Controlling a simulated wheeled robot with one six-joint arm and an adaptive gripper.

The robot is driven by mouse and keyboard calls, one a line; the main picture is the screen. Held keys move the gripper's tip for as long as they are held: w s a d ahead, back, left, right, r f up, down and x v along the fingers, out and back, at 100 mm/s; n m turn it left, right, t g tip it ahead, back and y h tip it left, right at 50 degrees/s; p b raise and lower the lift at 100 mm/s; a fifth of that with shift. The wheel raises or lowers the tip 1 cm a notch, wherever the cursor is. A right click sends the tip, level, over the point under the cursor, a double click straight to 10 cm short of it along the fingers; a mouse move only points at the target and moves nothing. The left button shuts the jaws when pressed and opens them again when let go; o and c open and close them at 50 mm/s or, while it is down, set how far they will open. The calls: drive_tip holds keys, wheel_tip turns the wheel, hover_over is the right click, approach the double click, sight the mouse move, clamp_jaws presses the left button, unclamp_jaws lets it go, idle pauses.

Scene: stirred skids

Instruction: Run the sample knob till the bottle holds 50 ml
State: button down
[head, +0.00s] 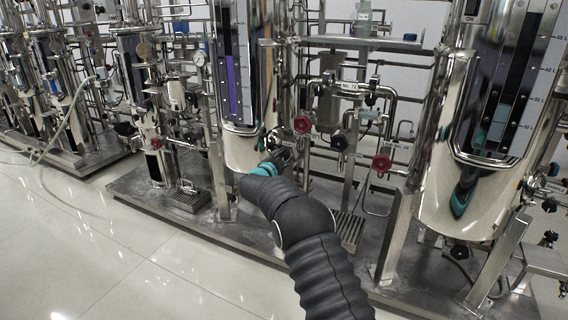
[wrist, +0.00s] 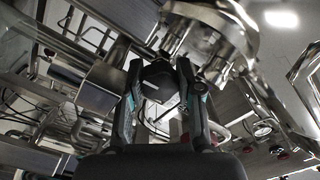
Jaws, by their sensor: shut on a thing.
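My gripper (head: 284,154) reaches up to the lower end of the middle steel vessel (head: 244,148) in the head view. In the wrist view my gripper (wrist: 160,100) has its two fingers closed on either side of a dark faceted knob (wrist: 160,80) with a white line on its face.
Red handwheels (head: 302,124) and (head: 381,163) and a black knob (head: 339,141) sit on pipes right of the gripper. A large steel tank (head: 446,200) stands at right. Steel frame legs (head: 396,235) rise from the skid. The tiled floor (head: 150,265) at front left is clear.

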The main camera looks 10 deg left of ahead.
drive_tip(key=shift+m+b, duration=0.35)
drive_tip(key=shift+m, duration=0.25)
drive_tip(key=c, duration=0.7)
unclamp_jaws()
drive_tip(key=shift+c, duration=0.2)
